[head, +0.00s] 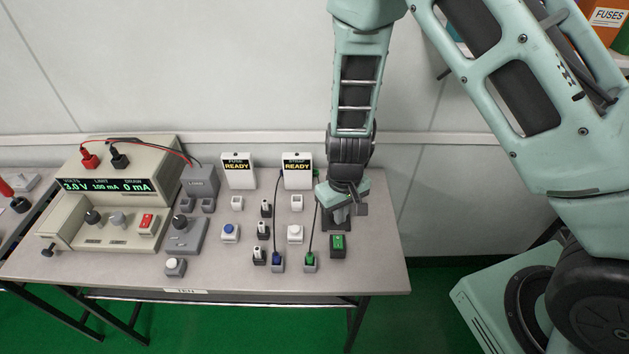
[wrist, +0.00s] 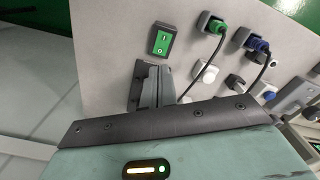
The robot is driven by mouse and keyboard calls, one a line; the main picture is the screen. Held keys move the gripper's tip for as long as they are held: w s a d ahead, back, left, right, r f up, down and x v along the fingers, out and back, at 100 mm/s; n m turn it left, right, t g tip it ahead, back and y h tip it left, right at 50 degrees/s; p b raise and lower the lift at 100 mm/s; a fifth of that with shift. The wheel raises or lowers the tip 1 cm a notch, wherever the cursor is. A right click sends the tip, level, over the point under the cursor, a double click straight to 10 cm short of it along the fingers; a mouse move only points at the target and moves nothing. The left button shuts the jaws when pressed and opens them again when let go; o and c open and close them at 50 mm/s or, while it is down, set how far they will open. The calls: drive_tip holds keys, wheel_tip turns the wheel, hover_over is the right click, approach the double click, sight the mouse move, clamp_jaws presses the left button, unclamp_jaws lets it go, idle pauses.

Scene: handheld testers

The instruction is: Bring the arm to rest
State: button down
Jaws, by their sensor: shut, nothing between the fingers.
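My arm comes down from the top of the head view, with my gripper (head: 337,222) pointing down over the right part of the bench (head: 385,265). The gripper is shut with nothing held. In the wrist view its fingers (wrist: 152,84) are together in front of the bench top. A green rocker switch (head: 338,244) lies just in front of the gripper in the head view and also shows in the wrist view (wrist: 162,40). I cannot tell whether the fingertips touch the bench.
Green (head: 310,262) and blue (head: 277,262) plugs with dark cables stand close to the left of the gripper. White READY signs (head: 298,172) stand behind. A power supply (head: 110,195) reading 3.0 V fills the left. The bench's right end is clear.

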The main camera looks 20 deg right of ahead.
drive_tip(key=s+a+r+n+y, duration=0.1)
drive_tip(key=s+a+r, duration=0.25)
drive_tip(key=r, duration=0.35)
drive_tip(key=s+a+r+n, duration=0.2)
drive_tip(key=s+r, duration=0.3)
drive_tip(key=r, duration=0.1)
drive_tip(key=s+a+r+n+y, duration=0.1)
drive_tip(key=s+a+r, duration=0.2)
drive_tip(key=s+r, duration=0.3)
drive_tip(key=s+d+r+n+h, duration=0.1)
drive_tip(key=s+d+r, duration=0.1)
drive_tip(key=s+r, duration=0.3)
drive_tip(key=shift+s+r, duration=0.15)
drive_tip(key=shift+s, duration=0.15)
